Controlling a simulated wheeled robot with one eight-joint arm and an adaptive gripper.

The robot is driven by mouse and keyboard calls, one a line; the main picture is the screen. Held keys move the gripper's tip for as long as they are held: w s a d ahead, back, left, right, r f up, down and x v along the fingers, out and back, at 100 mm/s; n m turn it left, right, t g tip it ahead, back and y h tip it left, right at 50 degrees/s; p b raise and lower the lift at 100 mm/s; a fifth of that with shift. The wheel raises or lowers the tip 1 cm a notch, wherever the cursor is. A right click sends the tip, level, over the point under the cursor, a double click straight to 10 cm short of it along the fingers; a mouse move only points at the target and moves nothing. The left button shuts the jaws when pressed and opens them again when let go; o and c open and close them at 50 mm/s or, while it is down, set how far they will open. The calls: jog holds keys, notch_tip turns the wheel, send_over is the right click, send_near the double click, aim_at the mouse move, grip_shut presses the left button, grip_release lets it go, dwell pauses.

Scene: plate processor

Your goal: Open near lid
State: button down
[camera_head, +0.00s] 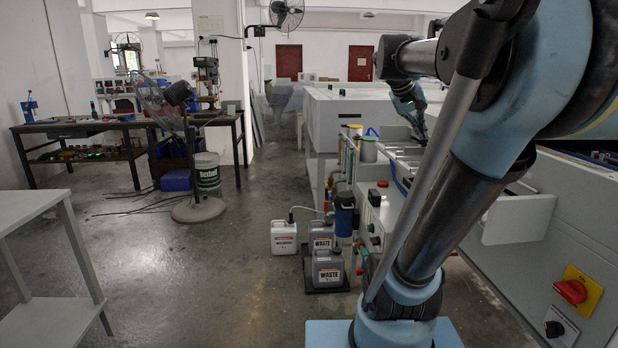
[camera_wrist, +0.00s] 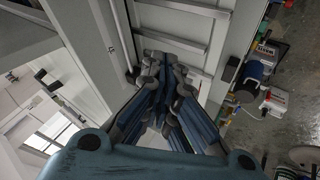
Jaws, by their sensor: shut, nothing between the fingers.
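The plate processor is a long pale grey machine with white covers (camera_head: 335,118) on its far part. Its top, with light rails and an opening, shows behind my arm. My gripper (camera_head: 415,118) is over this top, fingers pointing down. In the wrist view my gripper (camera_wrist: 160,64) is shut and empty, in front of a pale framed panel (camera_wrist: 185,20). A tall pale wall (camera_wrist: 85,45) stands just left of the fingers. I cannot tell whether the fingertips touch anything. Which surface is the near lid is unclear, as my arm hides much of the near part.
Waste canisters (camera_head: 327,268) and a blue filter housing (camera_head: 344,215) stand beside the machine. A red rotary switch (camera_head: 571,291) is on its near side. A grey table (camera_head: 45,205) is at left, and a fan (camera_head: 197,207) stands farther back. The floor between is clear.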

jog(key=s+a+f+t+y, duration=0.1)
jog(key=s+a+f+y, duration=0.1)
jog(key=a+f, duration=0.5)
jog(key=s+a+f+n+t+y, duration=0.1)
jog(key=s+a+f+y, duration=0.2)
jog(key=a+f, duration=0.5)
notch_tip(320, 180, down, 5)
jog(key=shift+s+f+t+y, duration=0.2)
jog(key=shift+t+y, duration=0.1)
jog(key=shift+y, duration=0.5)
jog(key=c, duration=2.2)
grip_release()
jog(key=s+f+g, duration=0.1)
jog(key=s+f, duration=0.2)
jog(key=s, duration=0.1)
jog(key=s+f+g, duration=0.2)
jog(key=s+f, duration=0.1)
jog(key=s, duration=0.2)
jog(key=s+f+g, duration=0.1)
jog(key=s+f, duration=0.3)
jog(key=s, duration=0.1)
jog(key=shift+d+n, duration=0.25)
jog(key=shift+n, duration=0.05)
jog(key=shift+c, duration=0.2)
jog(key=o, duration=0.7)
jog(key=shift+s+f+g, duration=0.2)
jog(key=shift+s+g, duration=0.2)
jog(key=shift+c, duration=0.3)
jog(key=shift+s, duration=0.1)
